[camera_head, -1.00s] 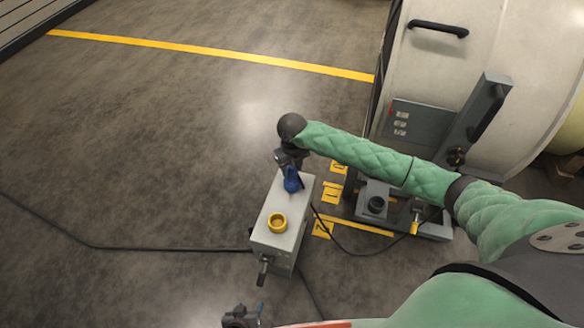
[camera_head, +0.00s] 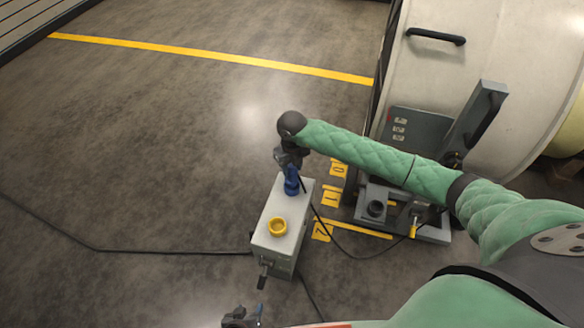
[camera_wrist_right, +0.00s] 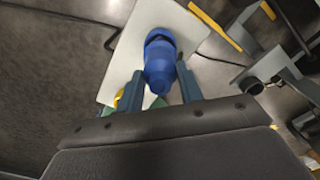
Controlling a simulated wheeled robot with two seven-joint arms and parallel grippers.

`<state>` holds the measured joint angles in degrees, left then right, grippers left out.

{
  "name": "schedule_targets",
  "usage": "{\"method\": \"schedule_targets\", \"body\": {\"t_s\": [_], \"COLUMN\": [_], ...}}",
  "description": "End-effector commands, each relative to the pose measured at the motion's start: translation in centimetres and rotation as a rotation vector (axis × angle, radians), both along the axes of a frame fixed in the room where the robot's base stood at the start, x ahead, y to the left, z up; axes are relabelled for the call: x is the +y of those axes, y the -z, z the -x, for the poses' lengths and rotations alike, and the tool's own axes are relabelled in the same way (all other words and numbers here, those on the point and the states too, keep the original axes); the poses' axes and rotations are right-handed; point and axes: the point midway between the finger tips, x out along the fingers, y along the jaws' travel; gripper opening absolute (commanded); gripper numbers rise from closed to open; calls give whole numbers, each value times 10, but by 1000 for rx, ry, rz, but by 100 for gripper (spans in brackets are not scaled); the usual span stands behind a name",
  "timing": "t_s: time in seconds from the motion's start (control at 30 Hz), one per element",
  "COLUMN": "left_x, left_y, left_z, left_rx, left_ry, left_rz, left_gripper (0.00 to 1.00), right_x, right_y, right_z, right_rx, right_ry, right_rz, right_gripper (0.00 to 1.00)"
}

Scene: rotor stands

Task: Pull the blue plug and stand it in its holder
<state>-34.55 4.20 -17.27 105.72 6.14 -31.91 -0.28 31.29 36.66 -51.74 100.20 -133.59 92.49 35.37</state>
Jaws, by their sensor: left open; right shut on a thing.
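The blue plug (camera_head: 291,182) is at the far end of the top of a pale grey box (camera_head: 266,242). My right gripper (camera_head: 290,166) reaches down over it and is shut on it. In the right wrist view the blue plug (camera_wrist_right: 160,68) sits between the two fingers, its far end against or just above the box top; I cannot tell whether it is seated. A yellow ring-shaped cup (camera_head: 277,226), likely the holder, stands empty on the near part of the box top. My left gripper (camera_head: 243,316) is open at the bottom edge, partly cut off.
A dark lever (camera_head: 265,268) sticks out of the box's near side. Right of the box are yellow number plates (camera_head: 331,195) and a grey stand (camera_head: 432,232) under a large pale drum (camera_head: 480,60). A black cable (camera_head: 150,250) crosses the floor. Floor to the left is otherwise clear.

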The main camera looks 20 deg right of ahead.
Motion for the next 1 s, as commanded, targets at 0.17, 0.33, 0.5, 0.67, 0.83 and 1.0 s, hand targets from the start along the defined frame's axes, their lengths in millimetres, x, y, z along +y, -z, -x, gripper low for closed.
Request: {"method": "schedule_targets", "body": {"t_s": [0.17,0.33,0.5,0.67,0.83,1.0], "left_x": [0,0,0,0,0,0], "left_y": [-6,-11,-16,-20,-24,-24], "left_z": [0,0,0,0,0,0], "left_rx": [0,0,0,0,0,0], "left_ry": [0,0,0,0,0,0], "left_rz": [0,0,0,0,0,0], "left_gripper": [55,55,55,55,55,55], "right_x": [0,0,0,0,0,0], "right_y": [-10,-19,-27,-35,-42,-44], "right_z": [0,0,0,-1,0,0], "right_rx": [-1,-1,-1,-1,-1,0], "right_ry": [0,1,1,1,1,1], "right_rz": [0,0,0,0,0,0], "right_gripper": [16,16,16,16,16,16]}}
